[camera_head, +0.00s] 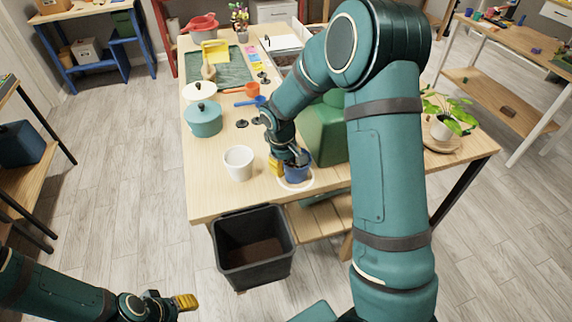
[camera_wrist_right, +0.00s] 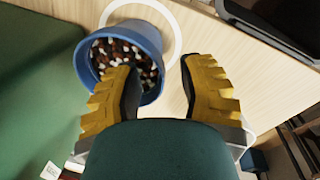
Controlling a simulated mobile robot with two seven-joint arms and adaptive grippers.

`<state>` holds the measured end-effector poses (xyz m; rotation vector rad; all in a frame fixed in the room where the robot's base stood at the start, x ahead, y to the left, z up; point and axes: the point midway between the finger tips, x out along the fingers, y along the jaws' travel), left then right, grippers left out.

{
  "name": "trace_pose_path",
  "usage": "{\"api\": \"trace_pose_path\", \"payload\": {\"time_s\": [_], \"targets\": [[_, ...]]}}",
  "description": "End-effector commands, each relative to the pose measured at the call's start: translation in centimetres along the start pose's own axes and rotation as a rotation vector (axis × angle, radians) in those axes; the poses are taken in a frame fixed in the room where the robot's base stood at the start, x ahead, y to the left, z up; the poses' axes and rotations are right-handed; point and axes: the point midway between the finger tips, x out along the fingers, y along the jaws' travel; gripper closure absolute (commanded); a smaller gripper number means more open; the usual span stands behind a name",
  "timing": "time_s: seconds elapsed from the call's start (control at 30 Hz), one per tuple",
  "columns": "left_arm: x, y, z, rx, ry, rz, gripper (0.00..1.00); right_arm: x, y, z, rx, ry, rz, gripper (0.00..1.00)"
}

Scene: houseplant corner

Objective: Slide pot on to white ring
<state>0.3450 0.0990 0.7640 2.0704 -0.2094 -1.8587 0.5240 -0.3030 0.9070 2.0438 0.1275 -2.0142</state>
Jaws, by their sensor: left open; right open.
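The blue pot (camera_head: 299,172), filled with brown and white pebbles, stands near the table's front edge. The white ring (camera_head: 287,187) lies flat there, showing in front of and around the pot. In the right wrist view the blue pot (camera_wrist_right: 150,38) overlaps the white ring (camera_wrist_right: 176,28); I cannot tell whether its base is centred. My right gripper (camera_wrist_right: 160,80) is open, one yellow finger over the pot's rim and pebbles, the other outside it. In the head view the right gripper (camera_head: 286,162) is at the pot's left and back. My left gripper (camera_head: 186,302) is open and empty, low over the floor.
A white pot (camera_head: 239,164) stands left of the blue pot. A green container (camera_head: 325,128) is close behind it, partly hidden by my right arm. A teal lidded pot (camera_head: 203,119) stands farther back left. A black bin (camera_head: 253,246) is below the table's front edge.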

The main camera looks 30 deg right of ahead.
Motion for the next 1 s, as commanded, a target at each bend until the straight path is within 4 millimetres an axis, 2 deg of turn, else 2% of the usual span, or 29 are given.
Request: {"api": "trace_pose_path", "payload": {"time_s": [0.3, 0.5, 0.7, 1.0], "targets": [[0.0, 0.0, 0.0, 0.0, 0.0, 0.0, 0.53, -6.1, 0.1, -0.1, 0.001, 0.007, 0.002, 0.61], [0.0, 0.0, 0.0, 0.0, 0.0, 0.0, 0.53, -9.5, 0.0, -0.1, 0.001, 0.005, 0.0, 0.61], [0.0, 0.0, 0.0, 0.0, 0.0, 0.0, 0.53, -11.1, 0.0, -0.1, -0.001, 0.003, 0.0, 0.61], [0.0, 0.0, 0.0, 0.0, 0.0, 0.0, 0.53, -11.3, 0.0, 0.0, 0.0, 0.002, 0.0, 0.61]]}}
